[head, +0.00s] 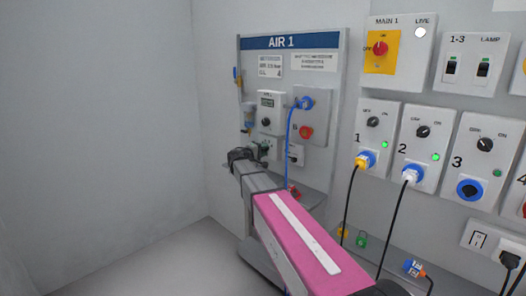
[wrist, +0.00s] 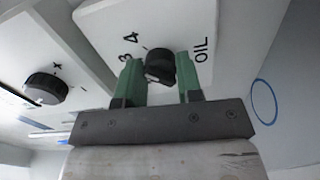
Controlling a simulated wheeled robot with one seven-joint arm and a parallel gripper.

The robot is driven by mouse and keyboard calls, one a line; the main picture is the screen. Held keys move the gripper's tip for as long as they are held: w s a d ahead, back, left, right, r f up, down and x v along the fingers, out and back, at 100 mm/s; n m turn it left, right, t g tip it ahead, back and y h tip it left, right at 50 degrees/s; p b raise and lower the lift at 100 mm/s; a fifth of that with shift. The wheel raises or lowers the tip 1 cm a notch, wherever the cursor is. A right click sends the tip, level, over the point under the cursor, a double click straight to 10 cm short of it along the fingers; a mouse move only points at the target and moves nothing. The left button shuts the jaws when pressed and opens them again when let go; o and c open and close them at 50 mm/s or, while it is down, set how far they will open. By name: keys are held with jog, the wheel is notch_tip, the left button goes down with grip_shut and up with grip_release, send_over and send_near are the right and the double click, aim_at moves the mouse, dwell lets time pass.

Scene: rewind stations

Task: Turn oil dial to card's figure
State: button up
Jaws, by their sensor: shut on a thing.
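The oil dial (wrist: 157,62) is a black knob on a white plate marked OIL, with figures 3 and 4 beside it in the wrist view. My gripper (wrist: 158,76) has its two green fingers on either side of the knob, shut on it. Where the dial's pointer stands is not clear. In the head view my gripper (head: 256,152) is at the lower left of the AIR 1 board and mostly hides the dial. The card (head: 270,66) is white, under the AIR 1 heading; its small print has an OIL line whose figure looks like 4.
Another black knob (wrist: 46,88) with plus and minus marks is left of the dial. In the head view a blue hose (head: 290,135) hangs right of my gripper, near a red knob (head: 306,132). Switch boxes and black cables are farther right. The left wall side is clear.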

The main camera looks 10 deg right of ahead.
jog(key=shift+f+m, duration=0.1)
jog(key=shift+m, duration=1)
jog(key=o, duration=0.9)
jog(key=shift+o, duration=0.2)
jog(key=shift+s+a, duration=0.1)
jog(key=shift+a, duration=0.05)
jog(key=v, duration=1)
jog(key=shift+s+a, duration=0.15)
jog(key=shift+a, duration=0.05)
